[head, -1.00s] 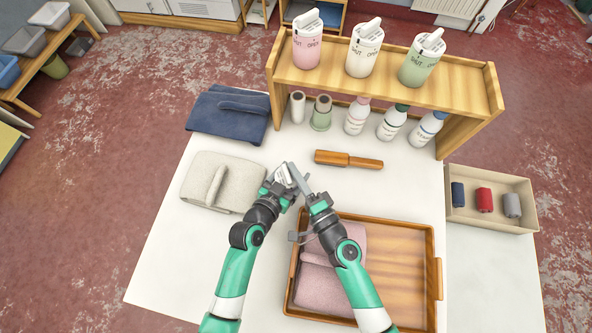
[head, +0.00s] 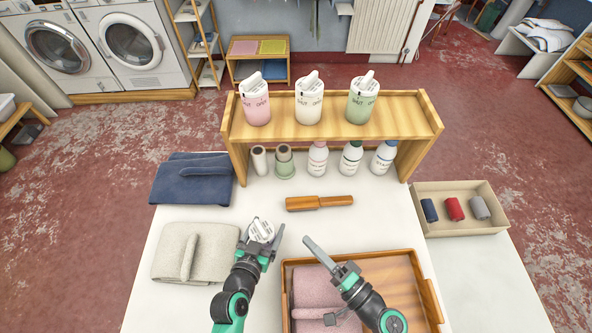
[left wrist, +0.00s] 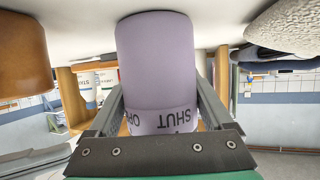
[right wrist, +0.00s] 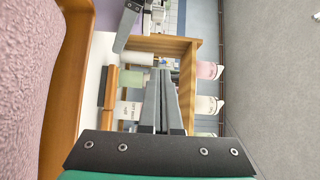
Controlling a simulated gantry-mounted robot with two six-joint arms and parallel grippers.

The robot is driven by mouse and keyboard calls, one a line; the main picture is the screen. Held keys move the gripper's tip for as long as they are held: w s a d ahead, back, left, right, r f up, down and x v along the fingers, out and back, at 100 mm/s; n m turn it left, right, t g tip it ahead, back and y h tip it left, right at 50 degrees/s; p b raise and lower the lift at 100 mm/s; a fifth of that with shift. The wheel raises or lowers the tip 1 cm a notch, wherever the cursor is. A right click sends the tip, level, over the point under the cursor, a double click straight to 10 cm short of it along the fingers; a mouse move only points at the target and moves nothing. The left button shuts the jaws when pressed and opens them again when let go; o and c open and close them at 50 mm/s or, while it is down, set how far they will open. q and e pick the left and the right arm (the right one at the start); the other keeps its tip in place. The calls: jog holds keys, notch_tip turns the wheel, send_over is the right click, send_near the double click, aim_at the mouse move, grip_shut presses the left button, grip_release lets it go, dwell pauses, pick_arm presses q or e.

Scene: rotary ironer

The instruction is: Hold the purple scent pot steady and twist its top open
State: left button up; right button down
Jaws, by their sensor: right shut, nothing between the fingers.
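The purple scent pot (left wrist: 157,60) fills the middle of the left wrist view, with SHUT and part of OPEN lettered on its band. In the head view its pale top (head: 262,229) shows. My left gripper (head: 263,238) has a finger on each side of the pot and is shut on it, beside the beige folded towel. The fingers hide part of the pot in the head view. I cannot tell which mark the top is turned to. My right gripper (head: 307,240) is shut and empty, to the right of the pot and apart from it. Its closed fingers show in the right wrist view (right wrist: 164,95).
A wooden tray (head: 433,300) with a pink cloth lies under my right arm. A wooden shelf (head: 405,112) carries pink, white and green pots, with bottles below. The beige towel (head: 210,250) is at left.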

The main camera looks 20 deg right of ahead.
pick_arm(q)
jog(key=shift+o, duration=0.8)
